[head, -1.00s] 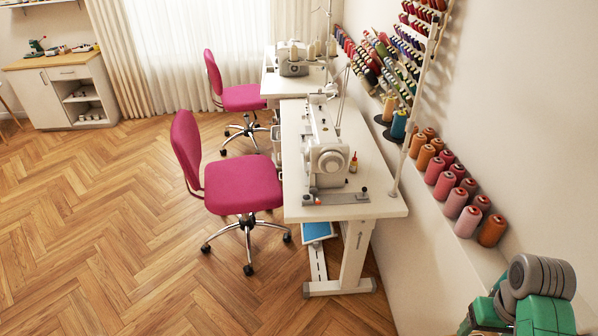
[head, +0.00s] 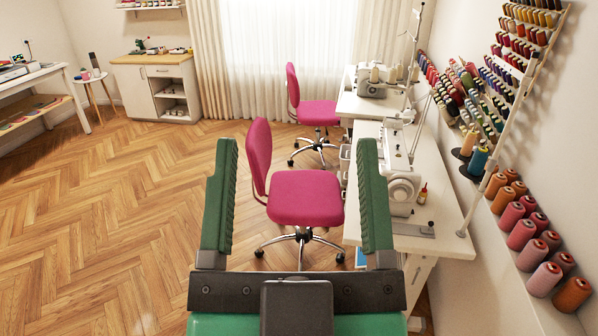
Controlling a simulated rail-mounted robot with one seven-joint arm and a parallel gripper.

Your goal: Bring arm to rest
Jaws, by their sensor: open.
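My gripper (head: 297,160) is in the head view at the lower middle, with two green ribbed fingers on a dark bracket. The fingers are wide apart and nothing is between them in the grip. Behind the gap stands a pink chair (head: 305,198) on the floor, farther off. The right finger covers part of the near sewing table (head: 446,235) and its sewing machine (head: 402,190). The rest of my arm is mostly out of view.
Thread cones (head: 545,278) line a ledge along the right wall, below a spool rack (head: 515,85). A second pink chair (head: 318,112) stands farther back. A cabinet (head: 152,95) and a side table (head: 80,95) are at the back left. The left floor is clear.

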